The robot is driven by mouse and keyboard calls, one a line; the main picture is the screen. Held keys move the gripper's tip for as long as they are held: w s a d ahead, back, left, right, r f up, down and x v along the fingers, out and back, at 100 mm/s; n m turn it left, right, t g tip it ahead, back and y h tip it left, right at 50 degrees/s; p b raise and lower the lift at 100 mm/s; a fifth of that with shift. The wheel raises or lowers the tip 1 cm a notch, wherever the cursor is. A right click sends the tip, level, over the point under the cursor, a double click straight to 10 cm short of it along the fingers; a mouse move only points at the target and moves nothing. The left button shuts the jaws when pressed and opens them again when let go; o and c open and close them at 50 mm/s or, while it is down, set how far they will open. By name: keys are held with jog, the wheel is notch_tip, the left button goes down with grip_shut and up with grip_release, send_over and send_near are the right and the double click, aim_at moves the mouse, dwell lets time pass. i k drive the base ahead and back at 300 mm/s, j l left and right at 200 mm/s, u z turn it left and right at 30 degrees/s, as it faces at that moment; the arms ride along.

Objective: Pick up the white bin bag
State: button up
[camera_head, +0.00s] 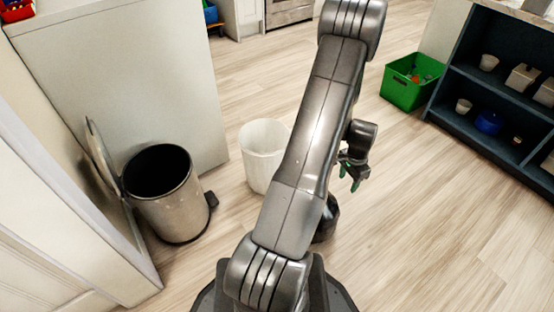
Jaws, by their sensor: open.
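A white bin bag (263,155) stands upright on the wooden floor, open at the top. Its right side is partly hidden by my arm. My gripper (352,178) hangs on the right side of my arm, with green on its fingers. It is open and empty. It is to the right of the bag and apart from it, with my arm between them in the picture.
A metal pedal bin (172,205) with its lid raised stands left of the bag, against a white panel. A grey-white cabinet (120,75) rises behind it. A green crate (405,92) and dark shelving (455,88) stand at the right. The floor (400,215) at right is clear.

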aim_at(262, 143)
jog(key=i+j, duration=0.25)
jog(key=i, duration=0.15)
jog(key=i+j, duration=0.3)
jog(key=i+z, duration=0.05)
